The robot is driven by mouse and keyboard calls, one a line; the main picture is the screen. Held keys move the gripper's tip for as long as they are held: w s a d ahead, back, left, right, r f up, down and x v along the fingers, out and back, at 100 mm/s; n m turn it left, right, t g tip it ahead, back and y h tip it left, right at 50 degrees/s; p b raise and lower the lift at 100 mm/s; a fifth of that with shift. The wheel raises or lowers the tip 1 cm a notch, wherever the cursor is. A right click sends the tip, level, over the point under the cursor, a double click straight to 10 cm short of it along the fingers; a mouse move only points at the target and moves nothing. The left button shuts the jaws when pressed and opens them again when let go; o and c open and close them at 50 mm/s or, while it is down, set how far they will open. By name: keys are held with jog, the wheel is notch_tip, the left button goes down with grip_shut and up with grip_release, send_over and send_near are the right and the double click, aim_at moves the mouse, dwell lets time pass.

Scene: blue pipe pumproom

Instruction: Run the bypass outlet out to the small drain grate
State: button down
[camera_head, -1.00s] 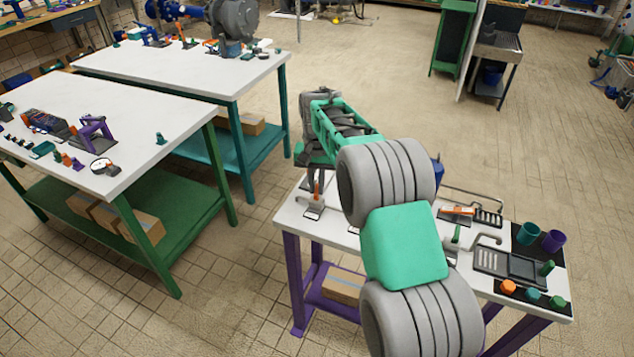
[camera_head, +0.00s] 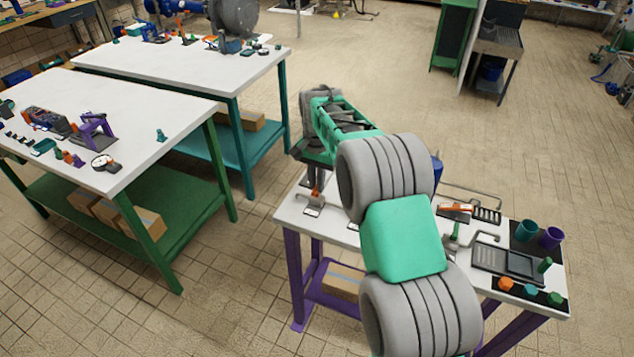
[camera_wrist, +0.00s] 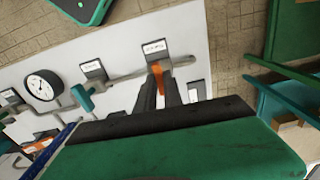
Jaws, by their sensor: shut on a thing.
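My gripper (camera_wrist: 160,88) is shut on an orange handle (camera_wrist: 156,69) beside a grey pipe (camera_wrist: 123,77) at the end of the white bench. In the head view the orange handle (camera_head: 316,193) shows just below my gripper (camera_head: 315,183) at the bench's left end. I cannot tell which pipe end is the bypass outlet. A small slotted grate (camera_head: 487,215) lies at the bench's back right. A larger slotted grate (camera_head: 490,257) lies in front of it, beside a dark tray. My arm hides the middle of the bench.
A bent grey pipe (camera_head: 485,238) and an orange-topped part (camera_head: 455,207) stand near the grates. Teal (camera_head: 525,230) and purple (camera_head: 551,237) cups and several coloured knobs are at the right end. A gauge (camera_wrist: 43,85) and teal handle (camera_wrist: 82,97) stand left of my gripper in the wrist view.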

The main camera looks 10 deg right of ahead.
jog(key=c, duration=1.5)
grip_release()
jog(key=shift+r, duration=0.1)
notch_tip(320, 180, up, 7)
jog(key=shift+r, duration=0.3)
